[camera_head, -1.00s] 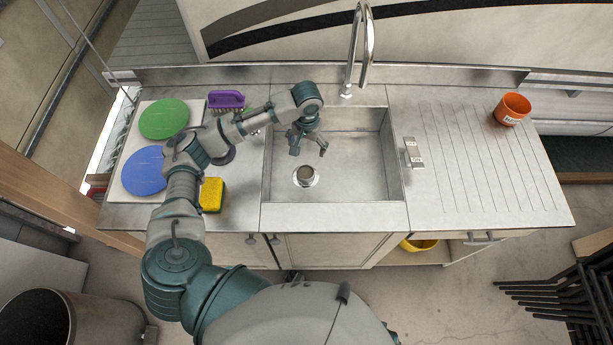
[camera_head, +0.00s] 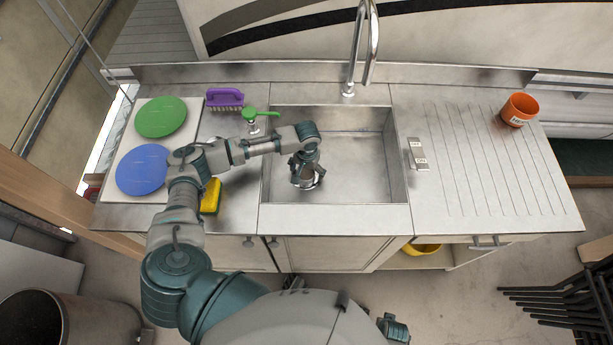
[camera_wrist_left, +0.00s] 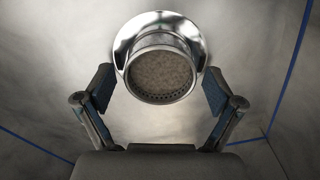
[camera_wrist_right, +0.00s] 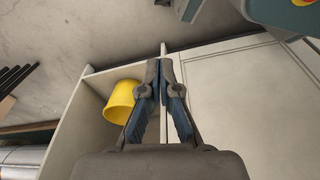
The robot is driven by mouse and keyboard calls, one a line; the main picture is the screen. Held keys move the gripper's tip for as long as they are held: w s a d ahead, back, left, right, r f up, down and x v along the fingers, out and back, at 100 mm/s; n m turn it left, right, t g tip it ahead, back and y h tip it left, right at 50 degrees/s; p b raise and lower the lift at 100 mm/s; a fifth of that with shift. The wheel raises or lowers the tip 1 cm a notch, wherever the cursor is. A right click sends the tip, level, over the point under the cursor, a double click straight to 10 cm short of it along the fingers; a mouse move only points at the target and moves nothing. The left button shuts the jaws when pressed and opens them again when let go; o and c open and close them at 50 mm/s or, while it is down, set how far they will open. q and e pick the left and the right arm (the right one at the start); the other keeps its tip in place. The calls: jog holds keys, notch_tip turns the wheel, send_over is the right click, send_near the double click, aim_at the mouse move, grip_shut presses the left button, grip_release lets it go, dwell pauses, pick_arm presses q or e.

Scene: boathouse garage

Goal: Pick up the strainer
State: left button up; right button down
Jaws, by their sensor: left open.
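The strainer (camera_wrist_left: 160,70) is a round metal cup with a wide shiny rim and a dotted inside. It is in the sink basin (camera_head: 365,170). In the left wrist view it sits between the two spread fingers of my left gripper (camera_wrist_left: 158,88), with a gap visible on each side. In the head view my left gripper (camera_head: 306,174) is low in the basin, over the strainer, and hides most of it. My right gripper (camera_wrist_right: 160,80) is away in front of the cabinet, its fingers together with nothing seen between them.
The sink walls surround my left gripper, and a tall faucet (camera_head: 362,50) rises behind. Left are a yellow sponge (camera_head: 211,197), a purple brush (camera_head: 225,97) and a green-handled tap (camera_head: 252,114). An orange cup (camera_head: 519,109) stands far right. A yellow bucket (camera_wrist_right: 121,101) is in the cabinet.

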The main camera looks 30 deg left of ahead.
pick_arm(q)
jog(key=c, duration=1)
jog(key=shift+s, duration=0.1)
jog(key=c, duration=0.4)
